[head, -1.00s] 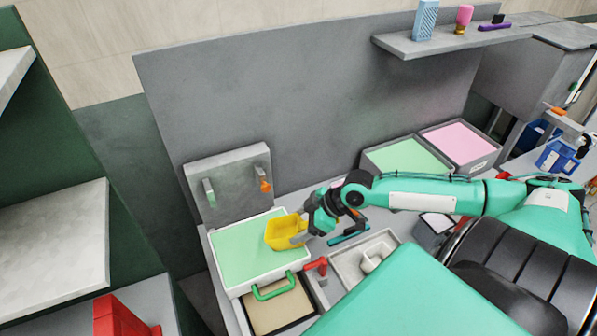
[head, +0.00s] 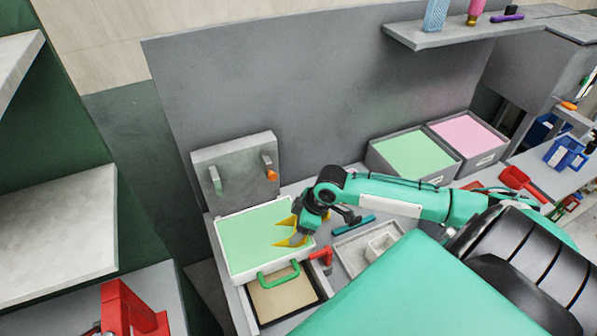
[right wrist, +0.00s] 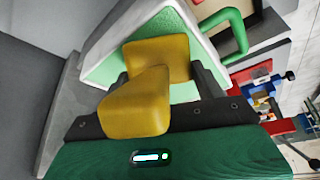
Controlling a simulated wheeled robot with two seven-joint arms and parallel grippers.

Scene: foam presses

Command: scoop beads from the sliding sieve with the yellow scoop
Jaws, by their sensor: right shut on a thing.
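The sliding sieve (head: 235,272) is a white-framed tray with a green handle, filled with pale green beads (head: 252,242). It sits at the left end of the bench. What the scoop holds is hidden. My left gripper is not in view.
A grey block with a green and an orange lever (head: 268,165) stands behind the sieve. A tan-filled tray (head: 283,298) is in front. A red handle (head: 322,257) and a grey tray with a white cup (head: 380,243) lie to the right. Green and pink bins (head: 415,155) stand farther back.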

